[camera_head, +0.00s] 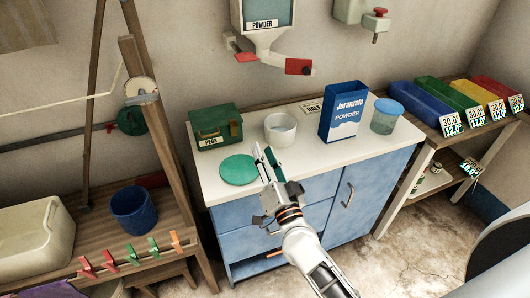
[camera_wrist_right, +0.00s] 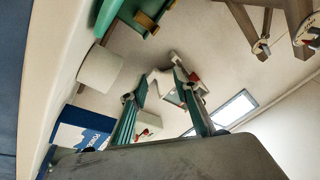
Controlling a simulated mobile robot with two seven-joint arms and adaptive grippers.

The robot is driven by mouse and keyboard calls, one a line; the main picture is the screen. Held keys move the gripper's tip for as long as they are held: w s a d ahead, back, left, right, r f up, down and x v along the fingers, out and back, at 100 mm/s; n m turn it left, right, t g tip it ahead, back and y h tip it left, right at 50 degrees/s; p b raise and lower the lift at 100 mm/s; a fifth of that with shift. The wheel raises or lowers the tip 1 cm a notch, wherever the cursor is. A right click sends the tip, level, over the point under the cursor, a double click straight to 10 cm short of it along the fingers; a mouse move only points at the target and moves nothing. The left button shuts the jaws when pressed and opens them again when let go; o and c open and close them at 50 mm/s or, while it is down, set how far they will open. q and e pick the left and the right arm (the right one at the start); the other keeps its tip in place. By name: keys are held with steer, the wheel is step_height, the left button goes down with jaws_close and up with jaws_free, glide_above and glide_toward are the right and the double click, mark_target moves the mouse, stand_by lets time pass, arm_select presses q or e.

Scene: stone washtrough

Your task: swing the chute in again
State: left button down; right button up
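A pale powder dispenser (camera_head: 266,40) labelled POWDER hangs on the wall above the counter. A grey chute with a red end plate (camera_head: 298,66) sticks out to the right under it, and a smaller red-tipped part (camera_head: 243,57) shows at its lower left. My right gripper (camera_head: 265,152) is above the counter, below and apart from the chute. In the right wrist view my right gripper (camera_wrist_right: 160,76) has its two green-padded fingers apart, with nothing held. The white dispenser (camera_wrist_right: 162,86) shows beyond the gap. My left gripper is not in view.
On the white counter (camera_head: 320,174) are a green PEGS box (camera_head: 216,127), a green disc (camera_head: 239,170), a white pot (camera_head: 280,130), a blue powder box (camera_head: 343,111) and a blue-lidded jar (camera_head: 385,116). A wooden post (camera_head: 160,120) rises at left. The air before the dispenser is clear.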

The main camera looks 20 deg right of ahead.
steer(key=shift+w+a+r+n, duration=0.1)
steer(key=shift+r+n, duration=0.1)
steer(key=shift+n, duration=0.1)
steer(key=c, duration=0.6)
steer(key=a+r+n+y, duration=0.1)
steer(key=n, duration=0.1)
steer(key=w+a+r+n+y, duration=0.1)
steer(key=n, duration=0.2)
steer(key=a+r+n+y, duration=0.1)
steer(key=n, duration=0.1)
steer(key=shift+w+r+n, duration=0.3)
steer(key=shift+w, duration=0.1)
jaws_close()
steer(key=n+g+h, duration=0.4)
steer(key=n+h, duration=0.8)
glide_toward(306, 73)
steer(key=x, duration=0.7)
steer(key=shift+r+p, duration=0.1)
steer(key=shift+p, duration=0.25)
